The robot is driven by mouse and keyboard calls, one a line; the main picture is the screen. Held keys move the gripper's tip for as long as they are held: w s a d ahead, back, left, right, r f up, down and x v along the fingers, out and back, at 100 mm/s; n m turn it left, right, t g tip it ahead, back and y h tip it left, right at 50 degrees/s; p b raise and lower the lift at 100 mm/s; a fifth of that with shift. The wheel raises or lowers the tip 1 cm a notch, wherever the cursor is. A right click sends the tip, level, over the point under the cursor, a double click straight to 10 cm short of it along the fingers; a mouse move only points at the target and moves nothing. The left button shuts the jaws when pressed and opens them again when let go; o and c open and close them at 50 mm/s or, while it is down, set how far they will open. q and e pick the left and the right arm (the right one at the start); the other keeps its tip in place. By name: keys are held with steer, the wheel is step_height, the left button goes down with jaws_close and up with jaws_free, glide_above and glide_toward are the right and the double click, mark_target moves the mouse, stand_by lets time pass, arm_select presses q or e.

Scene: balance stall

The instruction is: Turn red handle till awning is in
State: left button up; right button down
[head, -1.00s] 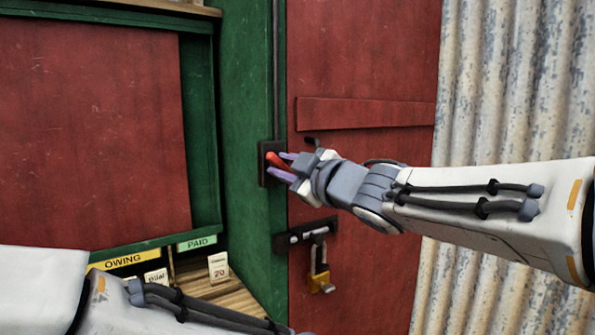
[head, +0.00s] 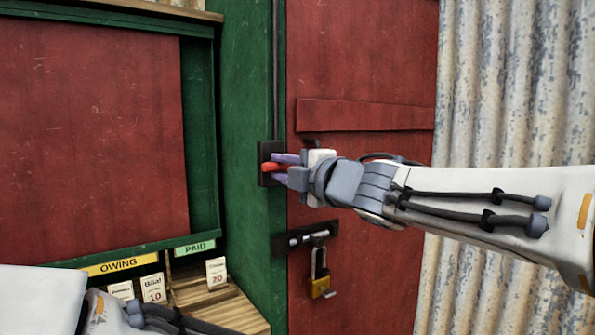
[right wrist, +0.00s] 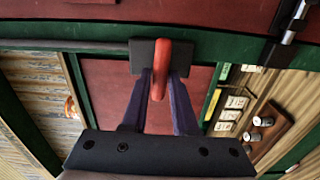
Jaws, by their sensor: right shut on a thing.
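The red handle (head: 270,167) sticks out from a dark plate (head: 265,150) on the green post, at the end of a dark rod running up the post. My right gripper (head: 282,168) is shut on the red handle, with its purple fingers on either side of it. In the right wrist view the handle (right wrist: 159,70) lies between the two fingers, in front of the dark plate (right wrist: 143,56). My left arm (head: 110,312) shows at the lower left; its gripper is outside the picture. The awning is not clearly in view.
A red door with a bolt and brass padlock (head: 320,285) is below my right gripper. A green-framed red panel (head: 90,140) is at the left, above OWING (head: 118,264) and PAID (head: 195,248) labels with cards. Corrugated metal (head: 510,90) stands at the right.

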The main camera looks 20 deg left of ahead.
steer(key=shift+f, duration=0.1)
stand_by(0.5)
steer(key=c, duration=0.8)
jaws_free()
steer(key=shift+o, duration=0.2)
steer(key=shift+s+d, duration=0.1)
steer(key=v, duration=1)
steer(key=shift+s+d, duration=0.1)
